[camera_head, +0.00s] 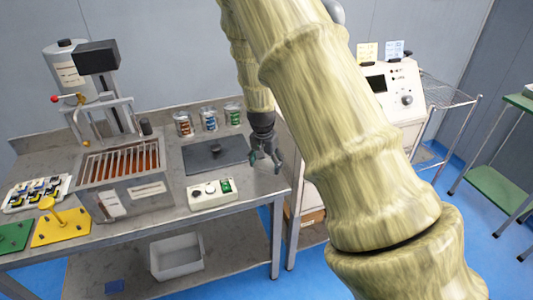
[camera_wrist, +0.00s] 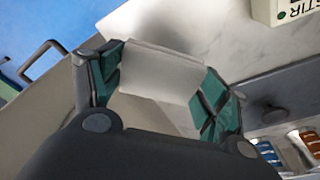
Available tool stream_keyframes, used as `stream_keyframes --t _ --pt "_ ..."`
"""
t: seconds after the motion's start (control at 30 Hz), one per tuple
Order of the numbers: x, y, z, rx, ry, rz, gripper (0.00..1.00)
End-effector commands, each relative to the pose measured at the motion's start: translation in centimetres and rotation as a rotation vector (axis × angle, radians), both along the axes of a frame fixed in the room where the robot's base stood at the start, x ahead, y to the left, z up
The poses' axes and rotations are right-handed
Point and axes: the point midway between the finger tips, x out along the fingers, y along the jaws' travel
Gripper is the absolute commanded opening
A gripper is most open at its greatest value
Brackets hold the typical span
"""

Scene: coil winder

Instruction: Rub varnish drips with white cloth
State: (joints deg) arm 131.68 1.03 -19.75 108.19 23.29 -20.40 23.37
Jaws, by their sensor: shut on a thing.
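My gripper (camera_head: 265,158) is at the right end of the steel bench, low over the bench top by its right edge. In the wrist view my gripper (camera_wrist: 160,92) has its green-padded fingers closed on the white cloth (camera_wrist: 158,72), a pale folded piece spanning the gap between them. The cloth is close to the bench surface; I cannot tell whether it touches. In the head view the cloth is too small to make out. I cannot make out any varnish drips on the bench top.
A dark mat (camera_head: 205,156) lies left of my gripper, with labelled cans (camera_head: 209,118) behind it and a control box (camera_head: 212,194) in front. The varnish tank (camera_head: 125,180) stands further left. A white instrument (camera_head: 393,92) is at right. A bin (camera_head: 177,257) sits below.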

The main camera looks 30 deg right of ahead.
Motion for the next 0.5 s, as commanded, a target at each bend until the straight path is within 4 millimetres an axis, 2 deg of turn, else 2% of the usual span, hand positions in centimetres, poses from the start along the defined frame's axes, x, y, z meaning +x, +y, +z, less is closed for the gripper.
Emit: stream_keyframes --t 0.03,0.2,0.5 --pt "0.0 0.0 0.9 0.0 0.0 0.0 0.53" --pt "0.0 0.0 2.2 0.0 0.0 0.0 0.53" --pt "0.0 0.0 2.4 0.0 0.0 0.0 0.53"
